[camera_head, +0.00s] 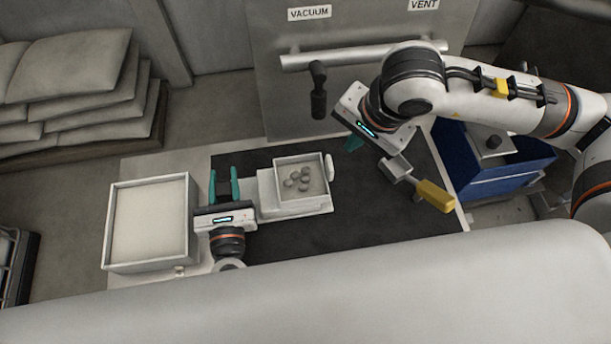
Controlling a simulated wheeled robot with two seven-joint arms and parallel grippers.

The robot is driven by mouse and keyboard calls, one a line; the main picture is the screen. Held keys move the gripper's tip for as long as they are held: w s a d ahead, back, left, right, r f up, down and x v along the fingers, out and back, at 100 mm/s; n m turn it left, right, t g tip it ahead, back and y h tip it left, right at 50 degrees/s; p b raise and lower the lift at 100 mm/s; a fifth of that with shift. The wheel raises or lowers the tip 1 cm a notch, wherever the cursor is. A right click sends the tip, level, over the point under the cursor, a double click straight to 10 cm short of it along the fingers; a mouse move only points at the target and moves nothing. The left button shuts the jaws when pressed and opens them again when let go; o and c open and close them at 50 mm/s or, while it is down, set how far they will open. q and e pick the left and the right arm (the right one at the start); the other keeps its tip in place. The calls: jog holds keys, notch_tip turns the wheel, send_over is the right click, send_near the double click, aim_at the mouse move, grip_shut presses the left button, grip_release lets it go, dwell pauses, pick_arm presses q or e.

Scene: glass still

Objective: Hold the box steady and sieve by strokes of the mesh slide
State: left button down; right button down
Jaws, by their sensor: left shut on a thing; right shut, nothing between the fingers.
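The box (276,204) is a small, pale, open-topped box on the dark mat, with several grey lumps (300,180) lying inside. A pale round knob (330,167) shows at its right side; the mesh itself cannot be made out. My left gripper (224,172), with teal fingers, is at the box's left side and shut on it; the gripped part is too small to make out. My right gripper (353,144) is shut and empty, to the right of and beyond the knob, apart from it. Its hand partly hides its fingers.
A large pale tray (107,225) stands left of the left gripper. A yellow-handled piece (435,197) lies at the right. A blue crate (500,178) stands beyond the right edge. A black lever (318,90) hangs from the back pipe. Dark mat (375,215) is clear in front.

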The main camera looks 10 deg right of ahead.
aim_at(328, 164)
notch_tip(328, 164, down, 8)
dwell(0.5)
jog(key=shift+a, duration=0.2)
dwell(1.7)
jog(key=shift+a, duration=2.5)
jog(key=shift+d+r, duration=0.1)
jog(key=shift+r, duration=1.7)
jog(key=shift+d+r, duration=0.3)
jog(key=shift+r, duration=0.6)
jog(key=shift+d+r, duration=0.25)
jog(key=shift+r, duration=0.65)
